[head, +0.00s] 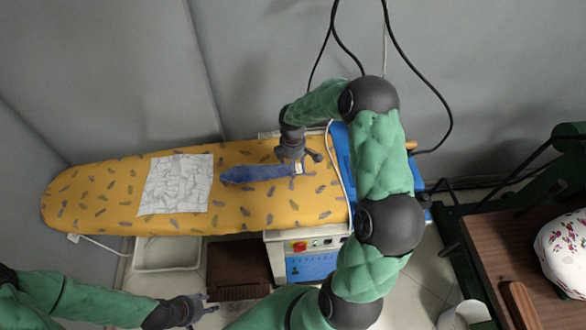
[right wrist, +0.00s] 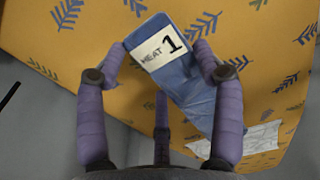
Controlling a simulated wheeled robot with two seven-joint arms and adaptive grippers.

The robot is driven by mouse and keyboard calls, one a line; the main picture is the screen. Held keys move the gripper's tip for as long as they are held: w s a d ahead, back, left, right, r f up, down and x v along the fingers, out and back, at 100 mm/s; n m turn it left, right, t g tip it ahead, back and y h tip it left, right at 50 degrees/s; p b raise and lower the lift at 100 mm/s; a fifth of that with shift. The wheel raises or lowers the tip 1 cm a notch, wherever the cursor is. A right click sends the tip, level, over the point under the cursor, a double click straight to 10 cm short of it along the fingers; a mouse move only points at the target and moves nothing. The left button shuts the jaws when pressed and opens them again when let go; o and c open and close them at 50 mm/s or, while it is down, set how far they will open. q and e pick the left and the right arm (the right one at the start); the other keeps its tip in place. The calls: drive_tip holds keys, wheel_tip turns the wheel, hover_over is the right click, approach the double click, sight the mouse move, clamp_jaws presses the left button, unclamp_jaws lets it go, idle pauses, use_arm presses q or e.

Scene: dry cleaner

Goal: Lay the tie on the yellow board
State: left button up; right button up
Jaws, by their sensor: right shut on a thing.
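The blue tie (head: 252,174) stretches lengthwise over the yellow patterned board (head: 110,180), right of a white cloth. I cannot tell whether all of it touches the board. Its right end bears a white label with a "1", clear in the right wrist view (right wrist: 160,48). My right gripper (head: 302,164) is low over the board's right part, shut on the tie's labelled end. In the right wrist view its purple fingers (right wrist: 163,75) stand on either side of the tie. My left gripper (head: 209,304) is open and empty, in front of and below the board.
The crumpled white cloth (head: 176,184) lies on the board's left half. A blue and white machine (head: 312,262) with a red switch stands under the board. Black cables (head: 440,110) hang at the back right. A brown table (head: 510,245) with a floral rounded object (head: 566,250) stands at right.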

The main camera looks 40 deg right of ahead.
drive_tip(key=shift+w+d+f, duration=0.2)
drive_tip(key=shift+f, duration=0.1)
drive_tip(key=shift+w+f, duration=0.1)
drive_tip(key=shift+f, duration=1.55)
drive_tip(key=o, duration=1.2)
drive_tip(key=shift+f, duration=0.15)
wheel_tip(320, 180, up, 12)
drive_tip(key=shift+r+p, duration=0.2)
drive_tip(key=shift+p, duration=0.15)
